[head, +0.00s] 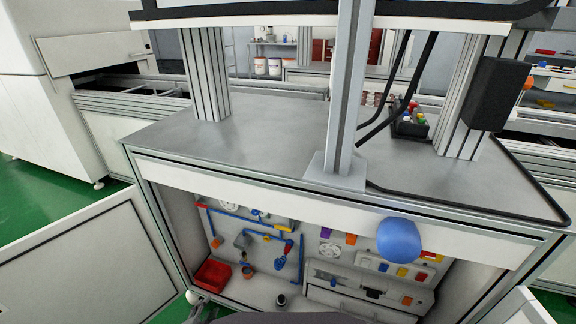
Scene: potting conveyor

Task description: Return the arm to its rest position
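Only a small piece of what looks like my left gripper (196,304) shows at the bottom edge of the head view, left of the middle. It is in front of the open cabinet, below the red bin. Its fingers are too small and cut off to tell whether they are open or shut. I see nothing held in it. My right gripper is not in view.
A workbench (260,135) with a grey top and a central post (349,90) stands ahead. Its open cabinet holds a red bin (212,273) and blue piping (240,215). A white door panel (85,262) stands open at left. Small coloured items (412,118) sit at the bench's back right.

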